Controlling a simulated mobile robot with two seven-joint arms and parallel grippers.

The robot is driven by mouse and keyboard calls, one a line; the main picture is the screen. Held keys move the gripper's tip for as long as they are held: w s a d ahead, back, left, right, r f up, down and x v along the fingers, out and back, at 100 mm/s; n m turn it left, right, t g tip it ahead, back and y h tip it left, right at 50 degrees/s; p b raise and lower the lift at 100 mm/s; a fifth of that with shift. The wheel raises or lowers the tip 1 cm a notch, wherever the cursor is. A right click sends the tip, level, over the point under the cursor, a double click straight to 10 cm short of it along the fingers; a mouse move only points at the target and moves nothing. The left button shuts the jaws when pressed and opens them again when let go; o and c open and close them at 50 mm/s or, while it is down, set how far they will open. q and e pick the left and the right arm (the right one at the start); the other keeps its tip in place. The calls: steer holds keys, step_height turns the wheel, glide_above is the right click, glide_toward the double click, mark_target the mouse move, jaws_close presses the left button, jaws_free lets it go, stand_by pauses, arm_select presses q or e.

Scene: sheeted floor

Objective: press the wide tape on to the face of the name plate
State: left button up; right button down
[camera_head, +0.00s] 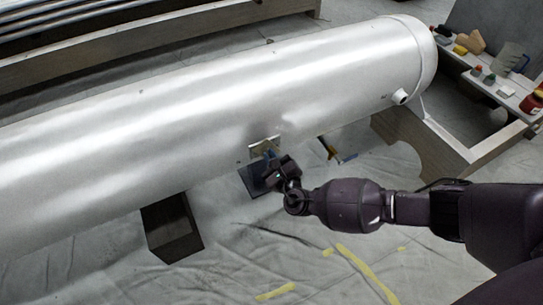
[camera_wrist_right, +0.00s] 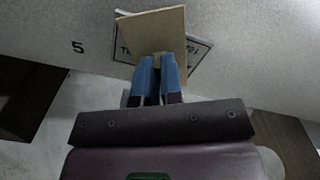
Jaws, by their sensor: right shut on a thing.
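The wide tape (camera_wrist_right: 150,30) is a tan rectangular piece, tilted in the right wrist view. My right gripper (camera_wrist_right: 160,72), with blue fingers, is shut on its lower edge. The name plate (camera_wrist_right: 203,50) is behind the tape on the silver tank (camera_head: 150,115). The tape hides most of the plate; only its side parts with a few letters show. In the head view the tape (camera_head: 262,149) and my right gripper (camera_head: 270,157) are at the tank's lower side. I cannot tell whether the tape touches the plate. My left gripper is not in view.
A wooden cradle (camera_head: 420,145) stands at the right, and a dark support (camera_head: 171,228) at lower left. A bench (camera_head: 490,85) with small items is at upper right. The sheeted floor has yellow strips (camera_head: 365,272).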

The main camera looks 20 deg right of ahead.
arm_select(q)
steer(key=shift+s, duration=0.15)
arm_select(e)
steer(key=shift+w, duration=0.4)
stand_by(0.4)
steer(key=c, duration=1.2)
jaws_free()
arm_select(q)
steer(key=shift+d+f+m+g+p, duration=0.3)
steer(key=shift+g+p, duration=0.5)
steer(key=shift+p, duration=0.7)
arm_select(e)
steer(key=shift+s+d, duration=0.15)
steer(key=shift+s, duration=5.25)
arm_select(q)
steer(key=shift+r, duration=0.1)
